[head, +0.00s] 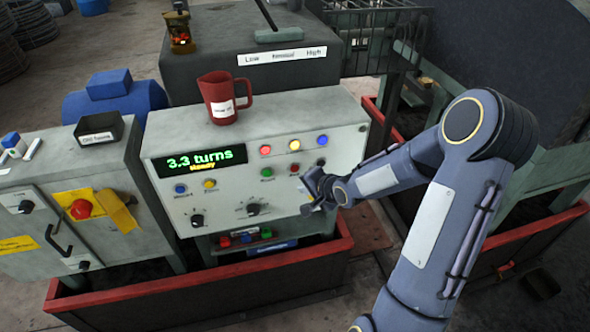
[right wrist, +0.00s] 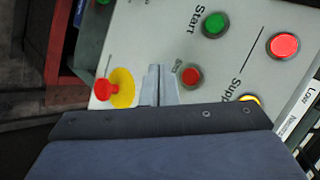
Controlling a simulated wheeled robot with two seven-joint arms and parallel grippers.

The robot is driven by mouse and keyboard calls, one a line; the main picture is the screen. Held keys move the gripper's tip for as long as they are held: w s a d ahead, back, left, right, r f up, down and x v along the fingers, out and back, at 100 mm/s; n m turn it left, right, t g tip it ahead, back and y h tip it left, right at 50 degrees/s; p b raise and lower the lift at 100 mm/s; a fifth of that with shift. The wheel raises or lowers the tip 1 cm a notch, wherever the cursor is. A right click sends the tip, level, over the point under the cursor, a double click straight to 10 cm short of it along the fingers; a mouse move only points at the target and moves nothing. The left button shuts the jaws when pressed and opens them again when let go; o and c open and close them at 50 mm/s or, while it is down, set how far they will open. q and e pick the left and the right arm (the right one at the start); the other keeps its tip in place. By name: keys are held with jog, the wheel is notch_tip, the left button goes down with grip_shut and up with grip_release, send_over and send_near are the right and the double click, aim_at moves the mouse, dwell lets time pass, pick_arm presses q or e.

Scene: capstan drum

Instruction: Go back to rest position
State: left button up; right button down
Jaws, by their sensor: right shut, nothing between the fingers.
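My right gripper (head: 308,207) is in front of the right part of the grey control panel (head: 225,178), its fingers closed and empty. In the right wrist view its closed fingertips (right wrist: 158,72) are near the red button (right wrist: 190,75) and the red mushroom knob on a yellow disc (right wrist: 107,89); whether they touch the panel I cannot tell. The green Start button (right wrist: 215,24) and a red button (right wrist: 283,45) also show there. The display (head: 200,160) reads "3.3 turns", with a small yellow word below. My left gripper is not in view.
A red mug (head: 225,97) stands on top of the panel. A lever (head: 268,18) rises behind it, beside a Low-to-High label. A grey cabinet (head: 60,205) with a red knob stands at left. Red-rimmed trays (head: 200,277) surround the bases. A wire basket (head: 365,25) is behind.

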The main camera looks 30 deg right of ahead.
dwell(0.6)
jog(key=s+a+r+n+g+h, duration=0.1)
jog(key=s+a+r+n, duration=0.15)
jog(key=s+r, duration=0.35)
jog(key=s+a+r+n+g, duration=0.1)
jog(key=s+r+n, duration=0.3)
jog(key=s+r, duration=0.25)
jog(key=s+a+n+g+y, duration=0.1)
jog(key=s+a+n, duration=0.1)
jog(key=s+a, duration=0.2)
jog(key=s+a+r+n+g+y, duration=0.1)
jog(key=s+a+n+y, duration=0.1)
jog(key=s, duration=0.8)
jog(key=shift+s+a+r+n, duration=0.25)
jog(key=shift+a+n, duration=0.6)
jog(key=shift+a, duration=0.3)
